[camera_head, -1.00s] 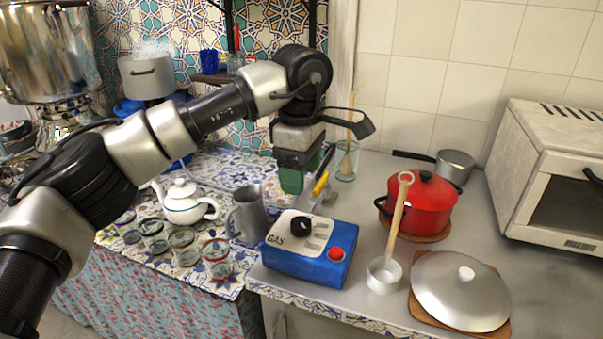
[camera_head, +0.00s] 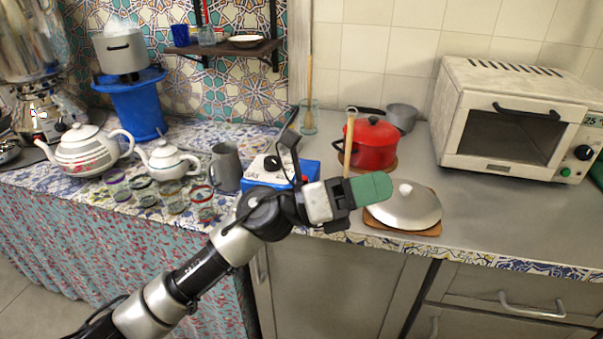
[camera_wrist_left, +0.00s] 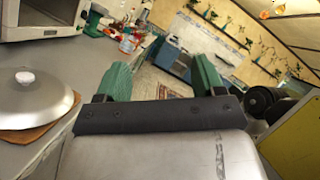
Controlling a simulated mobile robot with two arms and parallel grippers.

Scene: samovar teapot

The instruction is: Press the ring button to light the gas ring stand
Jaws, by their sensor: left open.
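The blue gas box (camera_head: 311,168) stands on the counter, with a white top marked GAS and a black knob (camera_head: 272,163). My left arm crosses in front and hides part of it; a bit of red shows at its right, but the red button is not clear. My right gripper is not in view.
A silver lid (camera_head: 405,205) lies on a wooden board, behind it a red pot (camera_head: 372,146). A white oven (camera_head: 520,115) stands at the right. Teapots (camera_head: 85,155), several glasses and a grey mug (camera_head: 226,168) are at the left. The counter's right front is clear.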

